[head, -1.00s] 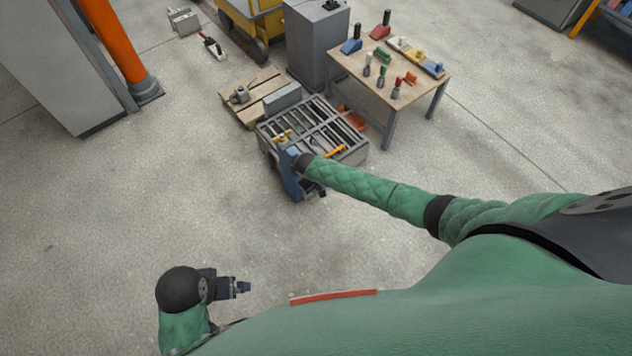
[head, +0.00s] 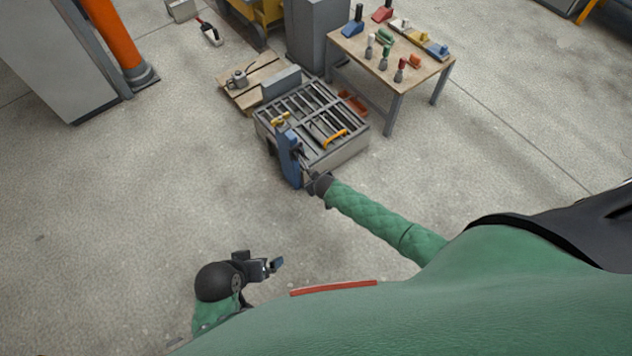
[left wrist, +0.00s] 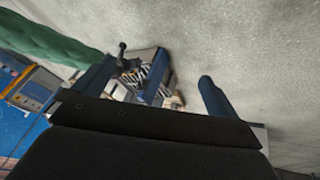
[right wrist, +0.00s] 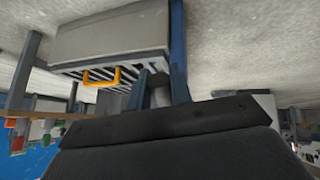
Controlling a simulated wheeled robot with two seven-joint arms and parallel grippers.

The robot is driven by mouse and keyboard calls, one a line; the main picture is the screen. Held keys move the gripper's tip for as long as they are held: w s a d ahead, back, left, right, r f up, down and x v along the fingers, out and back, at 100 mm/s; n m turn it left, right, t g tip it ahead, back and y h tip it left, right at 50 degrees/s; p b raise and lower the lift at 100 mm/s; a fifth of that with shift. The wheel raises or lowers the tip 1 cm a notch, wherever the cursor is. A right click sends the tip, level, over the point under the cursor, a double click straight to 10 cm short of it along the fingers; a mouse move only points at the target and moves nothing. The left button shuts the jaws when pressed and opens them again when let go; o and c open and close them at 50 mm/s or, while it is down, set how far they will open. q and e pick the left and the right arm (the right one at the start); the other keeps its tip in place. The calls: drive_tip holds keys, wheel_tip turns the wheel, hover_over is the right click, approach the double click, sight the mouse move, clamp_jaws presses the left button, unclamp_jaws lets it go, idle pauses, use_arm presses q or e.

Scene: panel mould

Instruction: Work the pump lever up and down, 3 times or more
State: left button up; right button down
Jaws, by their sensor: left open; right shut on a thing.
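The blue pump post (head: 287,150) stands upright at the near left corner of the panel mould (head: 345,155). My right gripper (head: 308,181) is low beside the post, at its near right side. In the right wrist view, its fingers (right wrist: 160,90) are shut on a grey rounded piece, seemingly the pump lever's grip (right wrist: 161,96). The rest of the lever is mostly hidden. The post seems to show behind it as a blue upright (right wrist: 178,50). My left gripper (head: 274,265) is open and empty, away from the mould; its spread fingers also show in the left wrist view (left wrist: 150,90).
The mould's slotted top carries an orange handle (head: 335,137) and a yellow piece (head: 280,119). A wooden pallet (head: 245,95) lies behind it. A table (head: 440,75) with several coloured tools stands at the back right. The floor left of the mould is clear.

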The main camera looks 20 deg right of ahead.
use_arm(q)
drive_tip(key=shift+w+d+f+t, duration=0.1)
drive_tip(key=shift+f+t, duration=0.05)
drive_tip(key=shift+f, duration=0.6)
drive_tip(key=shift+w+f+t, duration=0.1)
drive_tip(key=shift+f+t, duration=0.05)
drive_tip(key=shift+f, duration=0.6)
use_arm(e)
drive_tip(key=shift+w+f, duration=0.1)
drive_tip(key=shift+f, duration=0.1)
drive_tip(key=c, duration=1.3)
unclamp_jaws()
use_arm(q)
drive_tip(key=shift+s+r, duration=0.1)
drive_tip(key=shift+r, duration=0.65)
use_arm(e)
drive_tip(key=shift+v, duration=3.9)
drive_tip(key=shift+f, duration=0.1)
